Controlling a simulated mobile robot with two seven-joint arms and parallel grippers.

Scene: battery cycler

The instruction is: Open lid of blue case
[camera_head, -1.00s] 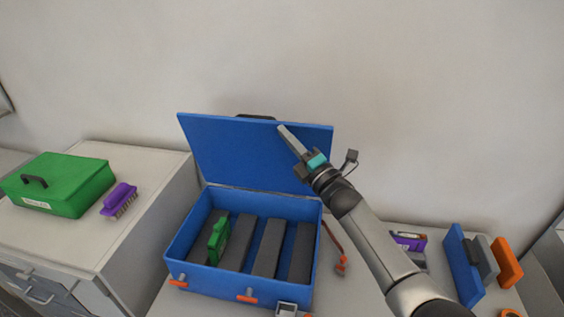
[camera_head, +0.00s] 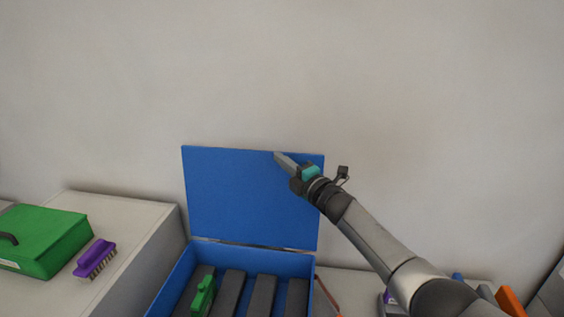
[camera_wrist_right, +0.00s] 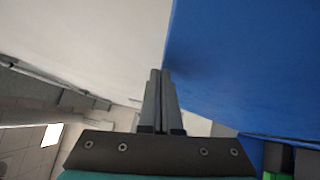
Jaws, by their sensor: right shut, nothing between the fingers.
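The blue case (camera_head: 167,291) stands on the worktop with its lid (camera_head: 235,195) raised, standing roughly upright toward the wall. Dark grey blocks (camera_head: 262,297) and a small green object (camera_head: 203,296) lie inside it. My right gripper (camera_head: 278,156) is shut and empty, with its fingertips in front of the lid's upper right part. In the right wrist view the shut fingers (camera_wrist_right: 158,76) are right by the lid's edge, and the blue lid (camera_wrist_right: 250,65) fills the right side. Whether they touch it I cannot tell. My left gripper is not in view.
A green box (camera_head: 50,243) and a purple brush (camera_head: 95,258) rest on the cabinet at left. An orange item (camera_head: 510,301) and other partly hidden items are at the lower right. A bare wall (camera_head: 400,90) is behind the case.

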